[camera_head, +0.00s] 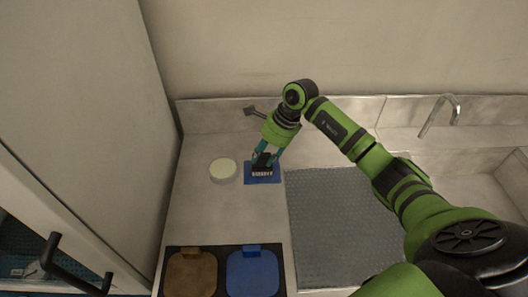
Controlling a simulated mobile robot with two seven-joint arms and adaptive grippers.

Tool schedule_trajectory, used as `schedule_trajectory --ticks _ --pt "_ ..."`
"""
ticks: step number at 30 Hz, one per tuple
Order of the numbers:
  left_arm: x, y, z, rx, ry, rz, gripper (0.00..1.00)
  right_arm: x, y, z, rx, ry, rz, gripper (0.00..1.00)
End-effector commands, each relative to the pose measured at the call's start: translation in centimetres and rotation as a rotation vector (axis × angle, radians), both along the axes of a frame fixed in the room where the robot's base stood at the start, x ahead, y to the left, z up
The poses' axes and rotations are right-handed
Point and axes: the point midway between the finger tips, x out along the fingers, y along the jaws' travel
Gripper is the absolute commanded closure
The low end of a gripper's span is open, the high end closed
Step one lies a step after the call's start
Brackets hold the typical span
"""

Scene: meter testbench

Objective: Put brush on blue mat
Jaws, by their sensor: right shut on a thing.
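The blue mat (262,180) lies on the counter, left of the grey textured mat. My right gripper (265,160) points down over the blue mat. It is shut on the brush (262,173), whose pale bristles show just below the fingers. The brush is over the blue mat in the picture; I cannot tell whether it touches it. The fingers hide most of the brush's body. My left gripper is not in view.
A round pale dish (223,169) stands just left of the blue mat. A grey textured mat (340,225) lies to the right. A tray with a brown lid (191,274) and a blue lid (252,272) is at the front. A tap (440,115) and sink are at the right.

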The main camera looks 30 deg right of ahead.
Motion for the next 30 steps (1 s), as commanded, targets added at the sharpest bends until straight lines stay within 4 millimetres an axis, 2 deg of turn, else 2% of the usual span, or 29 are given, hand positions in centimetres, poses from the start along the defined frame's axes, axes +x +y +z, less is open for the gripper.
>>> schedule_trajectory --ticks 5,6,7,20,23,30 --pt "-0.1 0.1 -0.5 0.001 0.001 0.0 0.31 0.0 0.0 -0.4 0.0 -0.001 0.0 0.94" --pt "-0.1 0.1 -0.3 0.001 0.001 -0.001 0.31 0.0 0.0 -0.2 0.0 0.0 0.0 0.47" --pt "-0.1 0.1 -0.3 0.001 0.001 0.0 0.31 0.0 0.0 -0.2 0.0 0.0 0.0 0.39" --pt "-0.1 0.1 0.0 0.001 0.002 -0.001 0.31 0.0 -0.1 0.3 0.0 -0.001 0.0 0.39" --pt "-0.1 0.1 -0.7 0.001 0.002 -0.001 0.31 -0.2 -0.8 1.4 -0.003 -0.004 -0.002 0.39" --pt "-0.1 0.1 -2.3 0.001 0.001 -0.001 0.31 -1.0 -2.5 6.3 -0.003 -0.006 -0.002 0.39"
